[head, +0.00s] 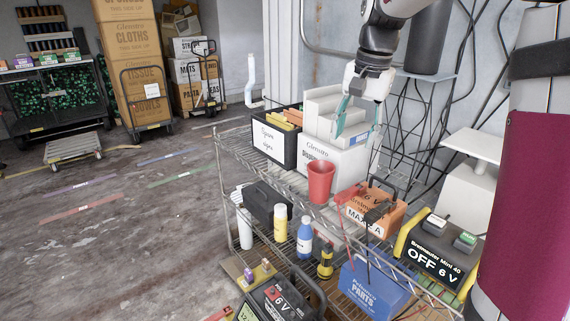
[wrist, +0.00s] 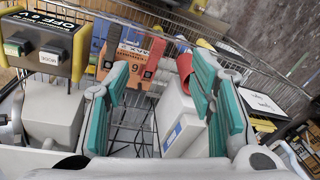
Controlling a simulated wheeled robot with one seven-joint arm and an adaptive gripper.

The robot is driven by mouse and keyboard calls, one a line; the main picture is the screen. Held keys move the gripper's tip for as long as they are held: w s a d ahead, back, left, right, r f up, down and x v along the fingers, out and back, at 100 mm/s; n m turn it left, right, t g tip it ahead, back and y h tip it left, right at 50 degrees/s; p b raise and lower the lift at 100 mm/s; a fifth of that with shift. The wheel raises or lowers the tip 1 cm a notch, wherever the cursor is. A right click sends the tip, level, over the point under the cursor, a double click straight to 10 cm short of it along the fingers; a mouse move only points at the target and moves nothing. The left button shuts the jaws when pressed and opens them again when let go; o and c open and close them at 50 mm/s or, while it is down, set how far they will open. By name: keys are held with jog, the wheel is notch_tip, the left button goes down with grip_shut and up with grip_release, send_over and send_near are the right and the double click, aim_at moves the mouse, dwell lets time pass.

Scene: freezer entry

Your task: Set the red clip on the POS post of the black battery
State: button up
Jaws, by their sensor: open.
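My gripper (head: 358,116) is open and empty, above the upper wire shelf in front of white boxes. Its teal fingers also show in the wrist view (wrist: 159,68), spread apart. What looks like the red clip (head: 351,193) lies on the orange 6 V box marked MAX 5A (head: 388,221); it also shows in the wrist view (wrist: 155,58), beside a black clip (wrist: 137,70). The black battery (head: 283,300), labelled 6 V, stands low at the picture's bottom edge, partly cut off. I cannot make out its POS post.
A red cup (head: 320,181) stands left of the orange box. The yellow-and-black charger (head: 436,252) reads OFF 6 V at the right. A blue parts box (head: 374,291) and bottles (head: 304,240) are on the lower shelf. Open floor (head: 130,230) lies to the left.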

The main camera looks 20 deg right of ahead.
jog(key=w+d+f+m+g, duration=0.2)
jog(key=w+d+f+m, duration=0.2)
jog(key=w+d+f, duration=0.4)
jog(key=p, duration=0.2)
send_over(358, 187)
jog(key=f, duration=0.8)
jog(key=shift+w+d, duration=0.15)
jog(key=shift+w, duration=0.25)
notch_tip(358, 187, down, 4)
jog(key=shift+s+d+p, duration=0.15)
jog(key=shift+p, duration=0.8)
jog(key=shift+f, duration=0.5)
grip_shut()
